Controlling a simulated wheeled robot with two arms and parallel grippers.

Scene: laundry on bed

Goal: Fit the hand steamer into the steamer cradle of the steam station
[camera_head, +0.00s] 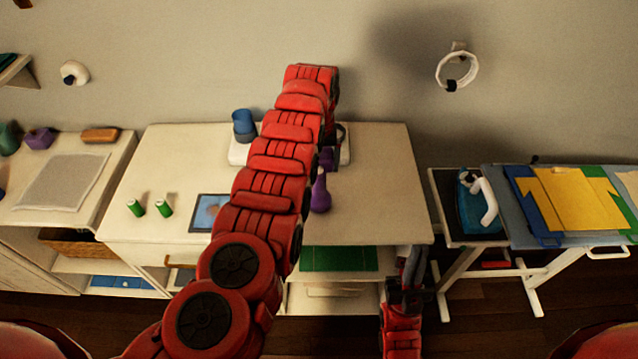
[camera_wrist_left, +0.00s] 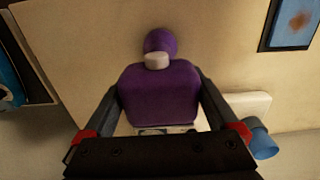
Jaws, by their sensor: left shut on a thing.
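The purple hand steamer (camera_head: 320,192) is held over the cream table, its round end toward the table's front. My left gripper (camera_head: 327,158) is shut on it. In the left wrist view the steamer's wide purple body (camera_wrist_left: 158,92) sits between the two dark fingers. The white steam station (camera_head: 238,153) with a blue cup-like part (camera_head: 243,124) stands at the table's back, mostly hidden by my left arm; its cradle cannot be made out. The blue part also shows in the left wrist view (camera_wrist_left: 262,143). My right gripper (camera_head: 410,268) is low at the table's front edge, its jaw opening unclear.
Two green spools (camera_head: 150,208) and a framed picture (camera_head: 209,213) are on the table's left half. The table's right part is clear. An ironing board with folded yellow cloth (camera_head: 575,200) and a blue iron (camera_head: 471,208) stands to the right. A white ring (camera_head: 457,70) is on the wall.

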